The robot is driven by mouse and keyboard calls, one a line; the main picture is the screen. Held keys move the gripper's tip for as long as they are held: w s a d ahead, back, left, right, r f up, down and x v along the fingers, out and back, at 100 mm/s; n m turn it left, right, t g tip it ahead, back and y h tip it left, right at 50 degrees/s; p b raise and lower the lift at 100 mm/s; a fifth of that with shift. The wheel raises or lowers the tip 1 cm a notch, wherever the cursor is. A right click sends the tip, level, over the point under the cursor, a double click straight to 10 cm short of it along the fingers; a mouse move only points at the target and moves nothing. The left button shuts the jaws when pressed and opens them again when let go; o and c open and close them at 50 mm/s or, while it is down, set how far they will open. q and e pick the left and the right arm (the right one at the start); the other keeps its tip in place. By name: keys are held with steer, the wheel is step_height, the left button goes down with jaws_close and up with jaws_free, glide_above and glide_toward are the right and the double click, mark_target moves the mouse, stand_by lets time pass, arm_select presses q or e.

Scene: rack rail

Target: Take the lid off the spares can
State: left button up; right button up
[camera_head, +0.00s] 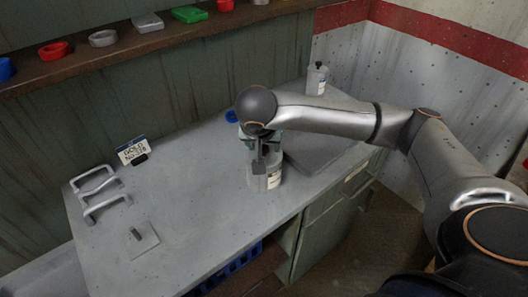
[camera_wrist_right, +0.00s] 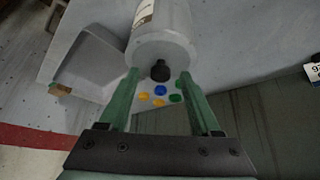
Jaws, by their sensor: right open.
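The spares can (camera_head: 264,181) is a pale grey cylinder with a label, standing on the grey counter under my right gripper (camera_head: 262,155). In the right wrist view the can (camera_wrist_right: 165,25) shows its grey lid (camera_wrist_right: 163,48) with a black knob (camera_wrist_right: 160,71). The lid is on. My right gripper (camera_wrist_right: 159,76) is open. Its green fingers stand on either side of the knob, and I cannot tell whether they touch it. In the head view the arm hides the lid and knob. My left gripper is not in view.
A similar knobbed can (camera_head: 317,80) stands at the back. A sign (camera_head: 133,150), grey handles (camera_head: 97,186) and a pegged plate (camera_head: 139,241) are left. The middle counter is clear.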

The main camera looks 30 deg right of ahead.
steer(key=shift+f, duration=0.15)
jaws_close()
stand_by(0.4)
